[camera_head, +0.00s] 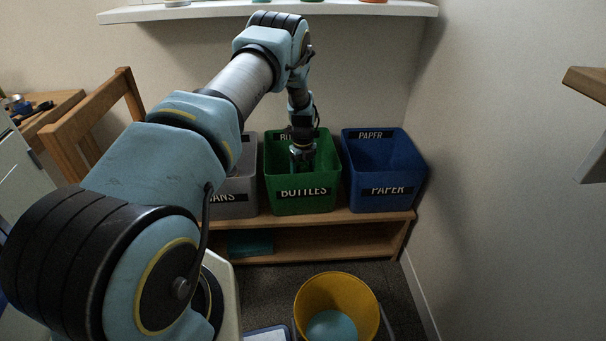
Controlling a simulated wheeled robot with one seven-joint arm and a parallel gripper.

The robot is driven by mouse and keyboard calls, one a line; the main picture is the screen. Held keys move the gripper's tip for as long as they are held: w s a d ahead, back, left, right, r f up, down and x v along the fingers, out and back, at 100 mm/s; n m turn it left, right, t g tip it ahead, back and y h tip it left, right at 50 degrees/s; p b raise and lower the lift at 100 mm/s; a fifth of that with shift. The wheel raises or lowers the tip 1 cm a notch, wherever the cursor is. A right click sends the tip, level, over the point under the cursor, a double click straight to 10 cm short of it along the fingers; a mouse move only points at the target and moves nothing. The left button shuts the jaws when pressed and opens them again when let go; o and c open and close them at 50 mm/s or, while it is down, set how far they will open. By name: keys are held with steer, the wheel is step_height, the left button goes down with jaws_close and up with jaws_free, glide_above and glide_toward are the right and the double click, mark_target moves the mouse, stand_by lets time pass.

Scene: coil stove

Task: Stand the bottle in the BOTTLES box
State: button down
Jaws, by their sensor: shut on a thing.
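The green box labelled BOTTLES (319,203) stands on a low wooden shelf, between a grey box and a blue box. My arm reaches over from the left, and my gripper (302,160) points down into the green box's opening. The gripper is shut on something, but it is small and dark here. The bottle cannot be made out; the gripper and the box's front wall hide whatever is held. I cannot tell whether it touches the box's floor.
The grey CANS box (238,203) is left, partly behind my arm; the blue PAPER box (386,196) is right. They stand on the wooden shelf (345,218). A yellow bucket (345,284) is on the floor in front. A white shelf (220,10) hangs above.

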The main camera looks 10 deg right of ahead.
steer(key=shift+f, duration=0.35)
jaws_free()
